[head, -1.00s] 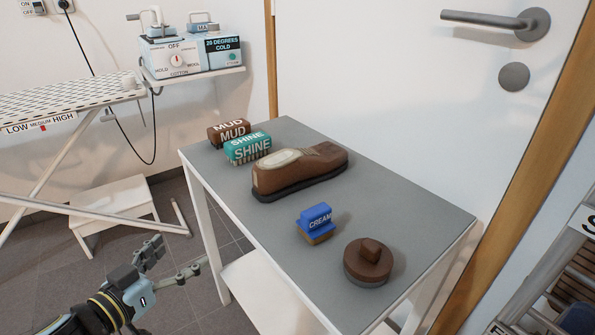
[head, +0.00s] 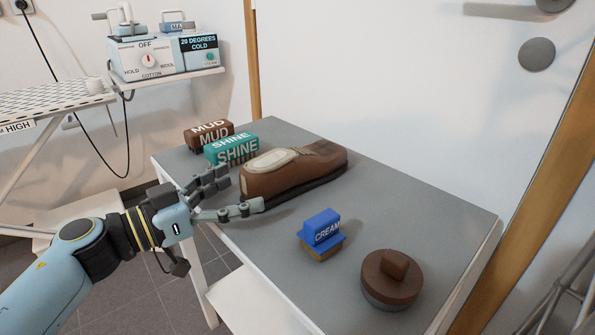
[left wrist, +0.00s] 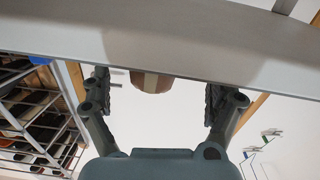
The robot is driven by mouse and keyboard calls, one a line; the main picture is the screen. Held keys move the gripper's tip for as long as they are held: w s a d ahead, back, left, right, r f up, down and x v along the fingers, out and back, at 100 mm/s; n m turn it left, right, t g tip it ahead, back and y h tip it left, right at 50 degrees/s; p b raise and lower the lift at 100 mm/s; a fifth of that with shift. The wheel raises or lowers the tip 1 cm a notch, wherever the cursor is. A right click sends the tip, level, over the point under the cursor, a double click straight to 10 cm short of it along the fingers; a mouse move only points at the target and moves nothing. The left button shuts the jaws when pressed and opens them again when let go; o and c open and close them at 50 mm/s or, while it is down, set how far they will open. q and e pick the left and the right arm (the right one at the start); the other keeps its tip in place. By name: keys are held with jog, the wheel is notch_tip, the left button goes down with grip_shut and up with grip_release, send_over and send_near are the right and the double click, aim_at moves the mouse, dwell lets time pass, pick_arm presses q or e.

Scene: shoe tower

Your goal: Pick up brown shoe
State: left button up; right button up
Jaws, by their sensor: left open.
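The brown shoe (head: 292,172) lies on the grey table top, with a pale opening on top and a dark sole. My left gripper (head: 240,190) is open at the table's left edge, close to the shoe's left end, with its fingers spread towards it. In the left wrist view my open fingers (left wrist: 165,104) stand apart with nothing between them touching; the brown and tan end of the shoe (left wrist: 152,82) shows between them, partly cut off by the grey table edge. My right gripper is not in view.
On the grey table (head: 420,215) stand a brown MUD brush (head: 209,133) and a teal SHINE brush (head: 232,150) behind the shoe. A blue CREAM brush (head: 320,232) and a round brown brush (head: 391,279) lie nearer. A door is beyond the table.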

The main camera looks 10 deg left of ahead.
aim_at(266, 175)
pick_arm(q)
jog(key=b+x, duration=0.1)
jog(key=x, duration=0.5)
jog(key=shift+r+b, duration=0.15)
jog(key=shift+b, duration=0.25)
jog(key=c, duration=1.6)
